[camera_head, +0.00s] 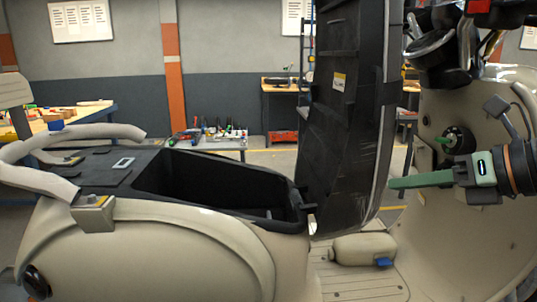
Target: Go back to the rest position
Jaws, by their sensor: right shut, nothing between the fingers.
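My right gripper (396,183) comes in from the right, its green fingers shut and empty, pointing left in front of the scooter's leg shield (500,225). Its fingertips show close to the right edge of the raised black seat (340,115); I cannot tell the gap in depth. My left gripper is not in view. The beige scooter (150,255) fills the foreground, with its black storage bin (225,185) open and looking empty in the part I can see.
A beige canister (363,249) with a blue cap lies on the footboard. A round black lock (460,139) with a green piece sits above my gripper. Handlebar parts (445,45) are at upper right. Workbenches with tools (215,142) stand behind.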

